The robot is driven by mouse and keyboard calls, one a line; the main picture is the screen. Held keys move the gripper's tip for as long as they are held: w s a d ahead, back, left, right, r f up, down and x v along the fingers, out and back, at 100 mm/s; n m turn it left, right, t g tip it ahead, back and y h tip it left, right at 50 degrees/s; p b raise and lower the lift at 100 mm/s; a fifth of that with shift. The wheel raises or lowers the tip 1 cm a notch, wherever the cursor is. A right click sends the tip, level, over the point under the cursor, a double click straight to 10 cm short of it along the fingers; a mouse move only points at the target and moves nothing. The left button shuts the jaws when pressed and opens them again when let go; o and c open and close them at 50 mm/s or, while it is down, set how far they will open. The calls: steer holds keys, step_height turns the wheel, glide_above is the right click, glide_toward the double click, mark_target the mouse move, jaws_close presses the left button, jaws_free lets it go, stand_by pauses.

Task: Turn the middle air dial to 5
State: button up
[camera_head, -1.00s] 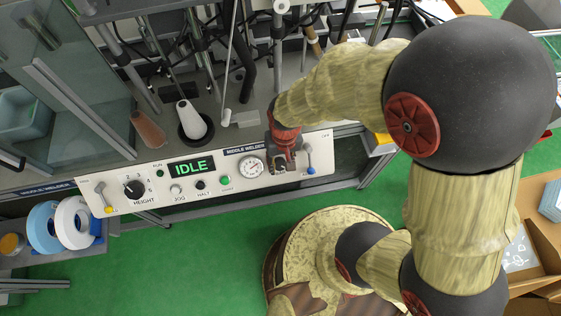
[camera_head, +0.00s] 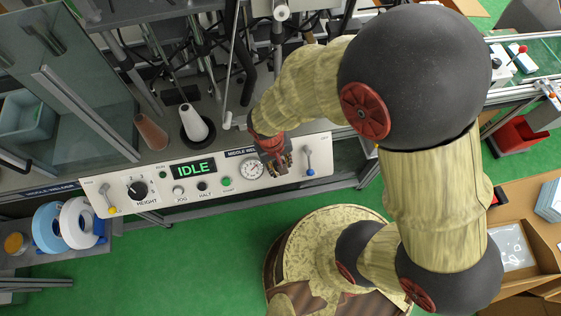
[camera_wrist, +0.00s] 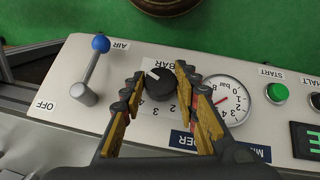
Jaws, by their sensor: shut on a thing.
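The air dial (camera_wrist: 159,84), a black round knob under the BAR label, sits between the fingers of my gripper (camera_wrist: 160,74) in the wrist view. The fingers are closed on its two sides. A white pointer mark on the knob points to the upper left there. In the head view my gripper (camera_head: 279,165) covers the dial on the right part of the white panel (camera_head: 150,212).
The blue-tipped AIR lever (camera_wrist: 92,70) stands on the other side. The green START button (camera_wrist: 277,92) is further along. The HEIGHT dial (camera_head: 136,188) and IDLE display (camera_head: 192,168) are at left.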

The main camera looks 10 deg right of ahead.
steer(key=shift+a+f+n+h+b, duration=0.1)
steer(key=shift+a+n+h+b, duration=0.1)
steer(key=shift+n+h+b, duration=0.45)
steer(key=shift+n+t+h, duration=0.3)
steer(key=shift+n+h, duration=0.45)
steer(key=shift+h, duration=0.3)
steer(key=o, duration=1)
steer(key=shift+o, duration=0.6)
steer(key=shift+a, duration=0.1)
steer(key=v, duration=1.2)
